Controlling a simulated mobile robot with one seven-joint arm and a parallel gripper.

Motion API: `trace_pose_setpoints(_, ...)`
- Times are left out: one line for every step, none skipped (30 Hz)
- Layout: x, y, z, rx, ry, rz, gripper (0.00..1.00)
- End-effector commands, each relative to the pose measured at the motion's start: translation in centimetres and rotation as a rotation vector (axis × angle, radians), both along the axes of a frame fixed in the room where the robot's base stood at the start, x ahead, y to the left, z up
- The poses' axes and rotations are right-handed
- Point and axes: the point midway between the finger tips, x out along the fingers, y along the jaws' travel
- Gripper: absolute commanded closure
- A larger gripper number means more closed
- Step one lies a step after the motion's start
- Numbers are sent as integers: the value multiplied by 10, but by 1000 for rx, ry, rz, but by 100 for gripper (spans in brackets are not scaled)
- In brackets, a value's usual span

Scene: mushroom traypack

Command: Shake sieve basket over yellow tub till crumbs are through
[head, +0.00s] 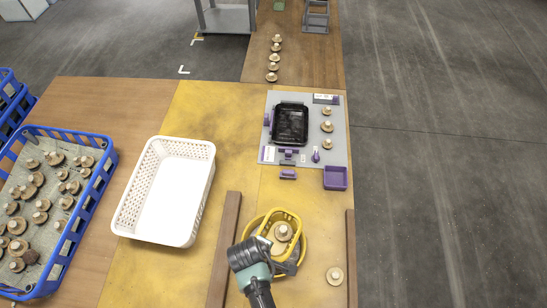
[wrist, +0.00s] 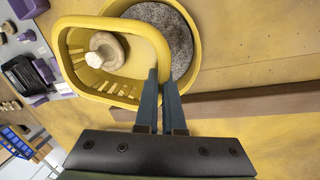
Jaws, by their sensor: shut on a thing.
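The yellow sieve basket (head: 286,211) is slotted and holds one pale mushroom (head: 283,233). In the wrist view the basket (wrist: 110,23) shows its slots, with the mushroom (wrist: 106,50) inside at the left. My gripper (head: 287,264) is shut on the basket's near side; its fingers (wrist: 160,85) meet there in the wrist view. The yellow tub (wrist: 197,50) lies beneath and partly behind the basket, which covers much of it. Grey speckled matter (wrist: 165,32) shows in the tub. The exact gap between basket and tub cannot be told.
Wooden strips flank the tub on the left (head: 222,250) and right (head: 351,255). A loose mushroom (head: 334,276) lies at right. A white basket (head: 125,205) and a blue crate of mushrooms (head: 100,180) stand left. A grey mat (head: 340,110) bears a black tray (head: 291,124) and purple parts.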

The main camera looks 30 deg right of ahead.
Motion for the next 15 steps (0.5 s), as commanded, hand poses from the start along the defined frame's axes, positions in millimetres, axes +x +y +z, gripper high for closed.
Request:
trace_pose_setpoints(1,-4,1,0,-2,-2,100)
trace_pose_setpoints(1,-5,1,0,-2,-1,100)
trace_pose_setpoints(1,-5,1,0,-1,0,100)
trace_pose_setpoints(1,-5,0,0,-1,1,100)
trace_pose_setpoints(1,-5,0,0,-1,1,100)
trace_pose_setpoints(1,-5,0,0,-2,1,100)
trace_pose_setpoints(1,-5,0,0,-1,1,100)
trace_pose_setpoints(1,-5,0,0,-1,1,100)
trace_pose_setpoints(1,-5,1,0,-2,1,100)
trace_pose_setpoints(1,-5,1,0,-2,1,100)
trace_pose_setpoints(1,-5,2,0,-2,1,100)
trace_pose_setpoints(1,-5,4,0,-2,1,100)
trace_pose_setpoints(1,-5,6,0,-2,1,100)
trace_pose_setpoints(1,-5,8,0,-2,1,100)
trace_pose_setpoints(1,-5,11,0,-2,1,100)
